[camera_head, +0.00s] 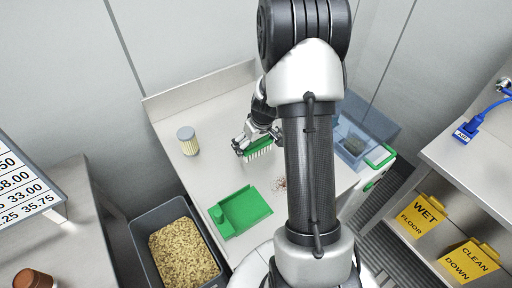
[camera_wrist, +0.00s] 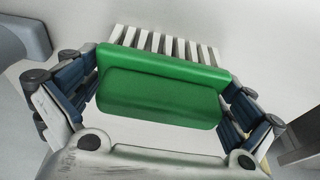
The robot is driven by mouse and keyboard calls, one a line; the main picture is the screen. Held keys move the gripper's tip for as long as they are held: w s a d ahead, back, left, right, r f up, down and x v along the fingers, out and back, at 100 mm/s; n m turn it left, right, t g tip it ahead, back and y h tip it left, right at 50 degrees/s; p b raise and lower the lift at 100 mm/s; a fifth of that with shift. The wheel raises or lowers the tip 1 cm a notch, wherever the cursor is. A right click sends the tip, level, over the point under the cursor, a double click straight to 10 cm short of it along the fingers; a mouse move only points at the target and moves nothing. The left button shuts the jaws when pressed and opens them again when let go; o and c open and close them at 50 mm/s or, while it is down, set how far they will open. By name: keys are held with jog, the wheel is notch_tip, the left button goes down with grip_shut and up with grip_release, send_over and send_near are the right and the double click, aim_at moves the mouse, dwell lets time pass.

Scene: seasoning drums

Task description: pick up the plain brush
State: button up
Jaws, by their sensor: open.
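The brush (camera_head: 260,150) has a green block and a row of white bristles. It is at the steel table's middle, behind the green dustpan (camera_head: 245,212). In the wrist view the brush (camera_wrist: 160,97) fills the middle, its bristles pointing to the top of the picture. My gripper (camera_head: 254,141) is at the brush, and its open fingers (camera_wrist: 158,88) lie on either side of the green block, close to its two ends. I cannot tell whether either finger touches it. My arm hides part of the table to the right.
A pale jar with a grey lid (camera_head: 187,141) stands left of the brush. Reddish crumbs (camera_head: 279,184) lie right of the dustpan. A blue see-through bin (camera_head: 384,128) is at the right. A grey tub of flakes (camera_head: 146,225) stands below the table's left side.

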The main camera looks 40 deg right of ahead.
jog(key=c, duration=0.8)
jog(key=shift+r, duration=0.15)
notch_tip(320, 180, up, 20)
jog(key=p, duration=0.6)
